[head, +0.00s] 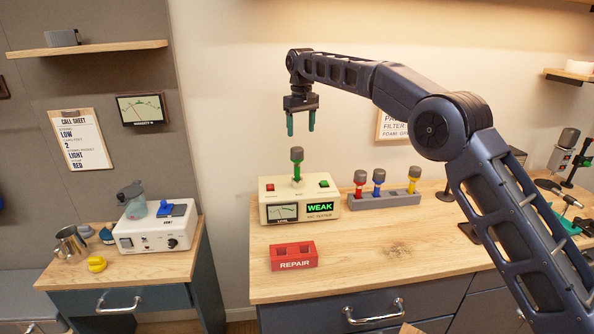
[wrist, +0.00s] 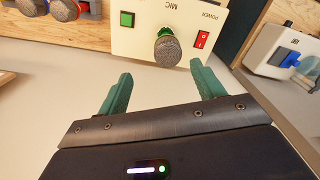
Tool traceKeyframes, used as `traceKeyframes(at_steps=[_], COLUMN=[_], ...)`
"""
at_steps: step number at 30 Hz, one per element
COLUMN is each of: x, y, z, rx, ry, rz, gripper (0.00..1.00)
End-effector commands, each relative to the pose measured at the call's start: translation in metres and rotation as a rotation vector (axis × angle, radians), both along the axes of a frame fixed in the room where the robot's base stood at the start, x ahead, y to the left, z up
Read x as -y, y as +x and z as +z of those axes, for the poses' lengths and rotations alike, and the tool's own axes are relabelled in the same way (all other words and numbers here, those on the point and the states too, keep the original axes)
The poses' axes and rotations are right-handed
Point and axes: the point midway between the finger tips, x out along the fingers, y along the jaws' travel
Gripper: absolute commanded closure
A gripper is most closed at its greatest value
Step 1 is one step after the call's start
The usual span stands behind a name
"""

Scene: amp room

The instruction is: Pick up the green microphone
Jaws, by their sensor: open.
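The green microphone (head: 297,163) stands upright in the top of the cream mic tester (head: 330,203), its grey head up. In the wrist view the microphone (wrist: 167,48) shows its grey mesh head and a bit of green below, beyond my fingertips. My gripper (head: 301,123) points down above the microphone, with its teal fingers apart and nothing between them. The fingers also show in the wrist view (wrist: 162,80). A gap separates the fingertips from the microphone's head. The tester's display reads WEAK.
A grey rack (head: 400,199) with red, blue and yellow microphones stands right of the tester. A red REPAIR box (head: 294,256) sits in front. A white device (head: 155,234) stands on the left cabinet. The front of the wooden bench (head: 365,265) is clear.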

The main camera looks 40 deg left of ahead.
Motion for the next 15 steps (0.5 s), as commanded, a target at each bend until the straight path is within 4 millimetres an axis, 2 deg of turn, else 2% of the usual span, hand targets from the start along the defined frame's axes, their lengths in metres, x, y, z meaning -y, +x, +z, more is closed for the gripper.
traceKeyframes(at_steps=[5, 15], x=[-0.008, -0.007], y=[-0.008, -0.008], z=[-0.013, -0.056], rx=[-0.002, -0.003], ry=[-0.005, -0.004], rz=[0.011, 0.011], gripper=[0.33, 0.33])
